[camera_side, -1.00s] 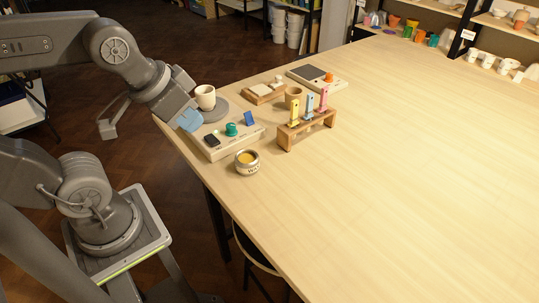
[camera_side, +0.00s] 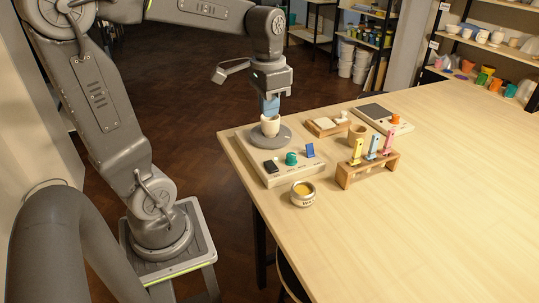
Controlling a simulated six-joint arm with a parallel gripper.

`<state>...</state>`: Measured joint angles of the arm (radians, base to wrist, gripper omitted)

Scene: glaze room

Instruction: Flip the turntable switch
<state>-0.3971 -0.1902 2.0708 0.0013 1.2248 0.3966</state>
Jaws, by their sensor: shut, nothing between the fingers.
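The turntable unit is a pale base (camera_side: 291,176) at the table's near left corner, with a round grey wheel (camera_side: 284,134) at its back. A white cup (camera_side: 270,126) stands upright on the wheel. The base's front carries a black rocker-like switch (camera_side: 271,167), a green knob (camera_side: 291,158) and a tilted blue paddle (camera_side: 310,150). Labels on it are too small to read. My gripper (camera_side: 270,108) points down with its blue fingers shut and empty. Its tips are at the cup's rim in the picture; I cannot tell whether they touch it. It is behind the switch and knob.
A jar of yellow wax (camera_side: 303,193) stands in front of the base. A wooden rack (camera_side: 367,170) with several coloured tools is to the right. Behind it are a small brown pot (camera_side: 357,133), a wooden tray (camera_side: 327,128) and a scale-like unit (camera_side: 383,117). The table's right side is clear.

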